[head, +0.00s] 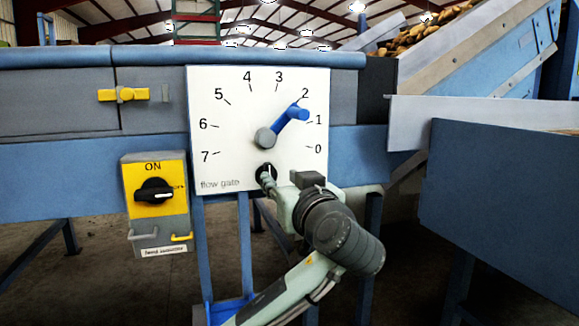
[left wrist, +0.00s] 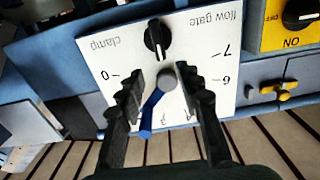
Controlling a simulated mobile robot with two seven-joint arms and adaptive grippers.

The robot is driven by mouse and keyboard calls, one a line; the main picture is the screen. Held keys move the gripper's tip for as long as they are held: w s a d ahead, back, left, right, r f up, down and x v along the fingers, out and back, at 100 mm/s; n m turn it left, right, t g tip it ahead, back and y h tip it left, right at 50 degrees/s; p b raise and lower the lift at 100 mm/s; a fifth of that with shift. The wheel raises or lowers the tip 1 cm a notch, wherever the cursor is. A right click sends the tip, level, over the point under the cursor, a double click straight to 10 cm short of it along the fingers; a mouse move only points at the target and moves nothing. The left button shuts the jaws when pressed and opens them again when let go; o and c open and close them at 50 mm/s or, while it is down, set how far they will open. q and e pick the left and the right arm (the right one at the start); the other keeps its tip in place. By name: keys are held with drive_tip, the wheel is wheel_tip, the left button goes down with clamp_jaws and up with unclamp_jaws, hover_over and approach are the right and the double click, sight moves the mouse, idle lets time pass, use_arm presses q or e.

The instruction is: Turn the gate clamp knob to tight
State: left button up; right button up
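The clamp knob is a black round knob with a white pointer line, low on the white flow gate panel (head: 215,165). In the head view the clamp knob (head: 266,170) is partly covered by my left gripper (head: 268,180), and its "clamp" label is hidden. In the left wrist view the knob (left wrist: 157,38) shows whole, its line pointing toward the dial hub. My left gripper (left wrist: 159,73) is open, with its two fingers apart and nothing held. In that view the knob lies just beyond the fingertips. My right gripper is not in view.
A yellow switch box (head: 130,178) with a black ON knob is left of the panel. A blue bin (head: 500,195) stands at right. Potatoes (head: 425,35) lie on the conveyor behind.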

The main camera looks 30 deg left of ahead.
sight(269, 168)
use_arm(q)
drive_tip(key=b+x, duration=0.1)
drive_tip(key=x, duration=0.6)
drive_tip(key=shift+w+a, duration=0.15)
drive_tip(key=shift+a, duration=0.1)
clamp_jaws()
